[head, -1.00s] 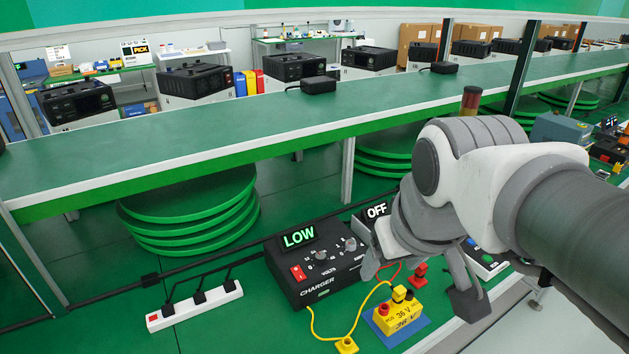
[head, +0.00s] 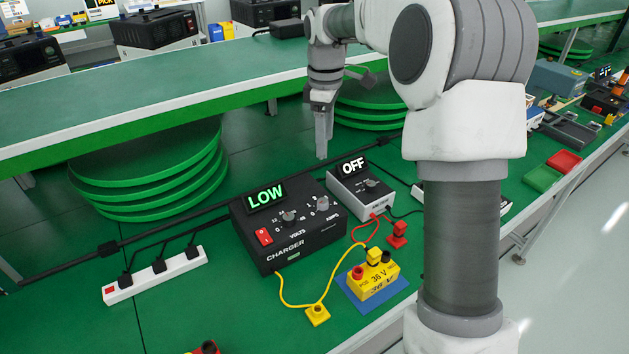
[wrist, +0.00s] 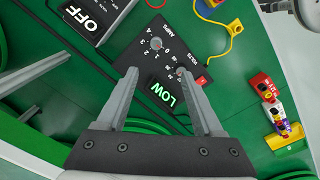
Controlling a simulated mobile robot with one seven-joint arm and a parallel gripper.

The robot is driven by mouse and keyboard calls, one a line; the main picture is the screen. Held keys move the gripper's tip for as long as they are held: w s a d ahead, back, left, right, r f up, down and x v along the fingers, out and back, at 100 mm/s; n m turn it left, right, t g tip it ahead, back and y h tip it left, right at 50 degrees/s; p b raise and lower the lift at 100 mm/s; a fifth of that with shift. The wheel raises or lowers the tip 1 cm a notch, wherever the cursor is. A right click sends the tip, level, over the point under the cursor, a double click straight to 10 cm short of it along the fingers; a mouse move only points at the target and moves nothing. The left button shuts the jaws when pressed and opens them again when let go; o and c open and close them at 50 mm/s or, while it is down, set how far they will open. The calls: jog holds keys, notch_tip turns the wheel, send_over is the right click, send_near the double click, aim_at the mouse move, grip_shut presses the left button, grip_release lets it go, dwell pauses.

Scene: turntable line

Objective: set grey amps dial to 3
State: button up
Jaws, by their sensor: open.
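The black charger (head: 290,243) stands on the green bench with a lit LOW display (head: 265,196) and a red switch. Its grey amps dial (head: 322,203) is the right-hand knob, beside the AMPS label. The grey volts dial (head: 289,216) is left of it. In the wrist view the amps dial (wrist: 155,43) lies beyond the fingertips, with the volts dial (wrist: 180,71) near the right finger. The amps dial's exact setting is too small to read. My gripper (head: 321,155) is open and empty, pointing down above and behind the charger, touching neither dial.
A grey box with an OFF display (head: 359,187) stands close right of the charger. A yellow 36 V block (head: 374,280) with red and yellow leads is in front. A white power strip (head: 155,274) lies left. The raised green conveyor (head: 180,95) runs behind.

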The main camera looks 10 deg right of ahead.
aim_at(323, 201)
jog(key=shift+n, duration=0.4)
jog(key=f+b, duration=0.1)
jog(key=f, duration=0.5)
jog(key=w+f, duration=0.1)
jog(key=f, duration=0.6)
jog(key=f+b, duration=0.1)
jog(key=f, duration=0.5)
jog(key=shift+w+d+f+b, duration=0.15)
jog(key=shift+w+f+b, duration=0.15)
jog(key=shift+b, duration=0.05)
grip_shut()
